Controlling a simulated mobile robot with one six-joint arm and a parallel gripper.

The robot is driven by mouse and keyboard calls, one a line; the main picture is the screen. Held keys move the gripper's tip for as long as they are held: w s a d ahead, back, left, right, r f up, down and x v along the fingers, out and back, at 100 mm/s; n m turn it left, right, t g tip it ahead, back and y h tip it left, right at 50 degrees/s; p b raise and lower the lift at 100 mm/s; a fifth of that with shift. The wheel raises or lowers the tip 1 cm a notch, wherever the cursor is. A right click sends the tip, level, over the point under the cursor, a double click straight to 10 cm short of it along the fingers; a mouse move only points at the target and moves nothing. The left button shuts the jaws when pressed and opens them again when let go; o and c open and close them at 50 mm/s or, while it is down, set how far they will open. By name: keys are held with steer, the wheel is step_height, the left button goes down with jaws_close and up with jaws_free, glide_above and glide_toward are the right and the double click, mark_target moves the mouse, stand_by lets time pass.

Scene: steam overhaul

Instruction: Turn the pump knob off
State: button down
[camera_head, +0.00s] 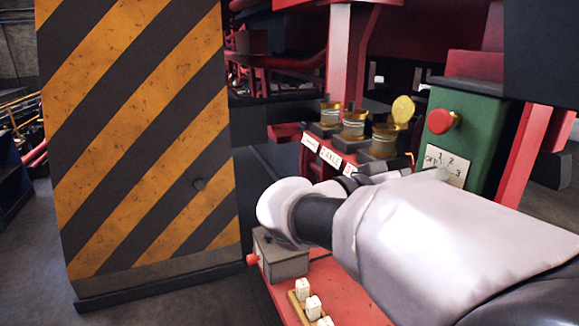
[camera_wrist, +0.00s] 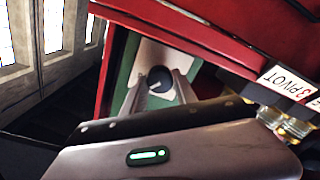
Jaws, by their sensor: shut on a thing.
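The pump knob (camera_wrist: 158,77) is a dark round knob on a pale plate on a green panel in the wrist view. My gripper (camera_wrist: 161,80) has its two grey fingers on either side of the knob, closed on it. In the head view the green control box (camera_head: 475,125) stands at the right, with a white label plate (camera_head: 441,163) marked with numbers. My arm's white and black links cover the lower part of the box there, and the knob cannot be made out. The knob's exact pointer direction is not readable.
A red mushroom button (camera_head: 443,121) sits on the green box above the label. Several brass-coloured fittings (camera_head: 384,139) stand left of it behind small labels. A grey box (camera_head: 282,257) and white switches (camera_head: 313,306) are on the red bench (camera_head: 336,285). A striped pillar (camera_head: 140,130) stands left.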

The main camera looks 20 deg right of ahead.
steer(key=n+p, duration=0.1)
steer(key=n, duration=0.3)
steer(key=shift+r+p, duration=0.1)
steer(key=shift+p, duration=0.2)
steer(key=n+p, duration=0.4)
steer(key=n, duration=0.1)
steer(key=shift+w+r+n, duration=0.1)
steer(key=shift+n, duration=0.3)
steer(key=n+p, duration=0.6)
steer(key=shift+g, duration=0.3)
steer(key=n+p, duration=0.3)
steer(key=p, duration=0.1)
steer(key=shift+f, duration=0.2)
steer(key=shift+f+n, duration=0.1)
steer(key=shift+n, duration=0.3)
steer(key=c, duration=1)
jaws_free()
steer(key=shift+o, duration=0.2)
